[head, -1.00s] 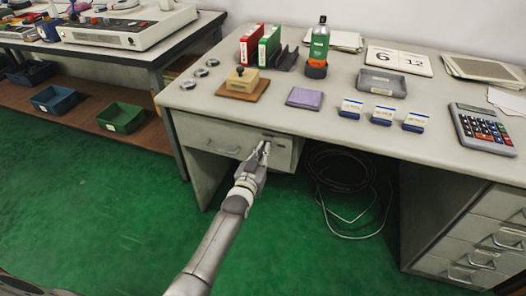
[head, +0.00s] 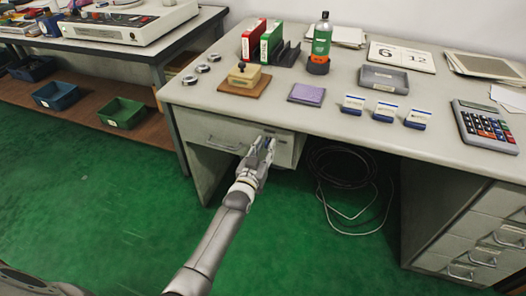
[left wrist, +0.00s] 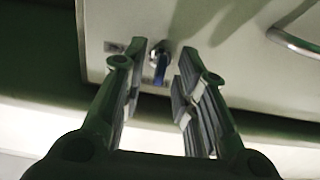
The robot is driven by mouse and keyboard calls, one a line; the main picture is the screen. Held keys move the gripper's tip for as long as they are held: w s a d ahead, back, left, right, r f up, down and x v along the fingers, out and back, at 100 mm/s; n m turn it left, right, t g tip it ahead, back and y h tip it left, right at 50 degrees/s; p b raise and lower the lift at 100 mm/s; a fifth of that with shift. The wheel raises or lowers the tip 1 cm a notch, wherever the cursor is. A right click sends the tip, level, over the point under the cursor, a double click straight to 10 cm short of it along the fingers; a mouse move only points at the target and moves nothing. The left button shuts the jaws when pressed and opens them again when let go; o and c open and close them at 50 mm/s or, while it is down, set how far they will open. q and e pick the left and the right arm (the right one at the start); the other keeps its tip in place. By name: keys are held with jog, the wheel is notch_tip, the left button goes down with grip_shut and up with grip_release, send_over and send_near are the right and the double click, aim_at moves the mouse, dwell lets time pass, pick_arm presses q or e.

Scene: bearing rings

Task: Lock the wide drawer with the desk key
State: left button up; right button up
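The wide drawer (head: 205,129) is under the left part of the desk top, and its front looks closed. Its bar handle (head: 224,146) also shows in the left wrist view (left wrist: 296,43). My left gripper (head: 268,142) is at the right part of the drawer front. In the left wrist view its two fingers (left wrist: 158,70) are spread apart. A key with a blue part (left wrist: 161,66) stands at the lock in the drawer front, between the fingertips, with gaps on both sides. The head view does not show the key; the gripper covers that spot. My right gripper is not in view.
On the desk top (head: 350,115) are a stamp on a wooden block (head: 244,78), a purple pad (head: 306,93), several blue-based stamps, a grey tray (head: 384,79) and a calculator (head: 485,126). Cables (head: 343,167) lie beneath. The floor in front is clear.

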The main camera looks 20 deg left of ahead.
pick_arm(q)
jog(key=s, duration=1.2)
jog(key=shift+a, duration=0.25)
jog(key=shift+f, duration=0.1)
jog(key=s+f+m+g, duration=0.1)
jog(key=s+f+g, duration=0.5)
jog(key=s+f, duration=0.55)
jog(key=s+f+m+g, duration=0.1)
jog(key=s+f+g, duration=0.55)
jog(key=f, duration=0.85)
jog(key=s+f+g, duration=0.2)
jog(key=s+f, duration=0.1)
jog(key=s, duration=0.4)
jog(key=s+f+g, duration=0.1)
jog(key=s+f, duration=0.2)
jog(key=s, duration=0.4)
jog(key=s+a+r+g+p, duration=0.1)
jog(key=s+a+p, duration=0.2)
jog(key=s+p, duration=1.2)
jog(key=shift+s+a+y+p, duration=0.15)
jog(key=shift+s+y+p, duration=0.2)
jog(key=shift+s, duration=0.15)
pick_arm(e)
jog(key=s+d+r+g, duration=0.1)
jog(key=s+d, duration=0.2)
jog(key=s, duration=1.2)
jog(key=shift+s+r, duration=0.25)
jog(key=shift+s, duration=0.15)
pick_arm(q)
jog(key=shift+g, duration=0.25)
